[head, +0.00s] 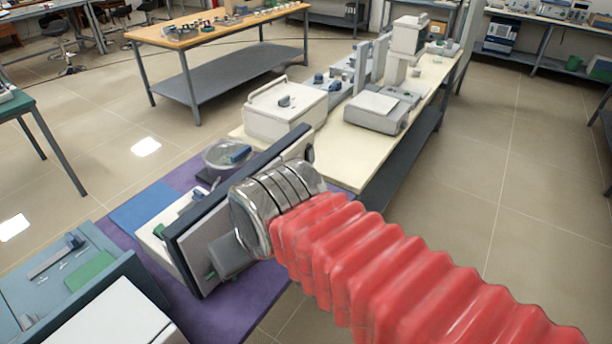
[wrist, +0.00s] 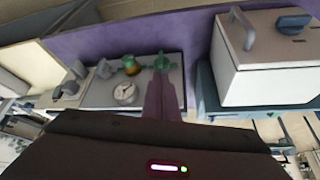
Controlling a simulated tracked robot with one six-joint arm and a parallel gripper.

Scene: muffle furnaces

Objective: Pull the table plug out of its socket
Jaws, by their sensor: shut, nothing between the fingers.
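In the wrist view my gripper (wrist: 161,78) is shut, its two fingers together as one narrow shape. Its tips are at a small green part (wrist: 161,61) near the right end of a grey panel (wrist: 135,98). I cannot tell whether the tips touch this part, or whether it is the table plug. No socket is clearly made out. A green and orange fitting (wrist: 131,65) and a round pale dial (wrist: 125,93) show on the panel left of the fingers. In the head view my arm and wrist hide the fingertips and much of the bench below.
A purple-topped bench (head: 240,310) lies below my wrist. A white furnace box (head: 285,108) stands on a cream bench (head: 345,150) beyond, with several instruments. A blue-grey unit (head: 80,265) is at lower left. Open tiled floor (head: 480,190) lies on the right.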

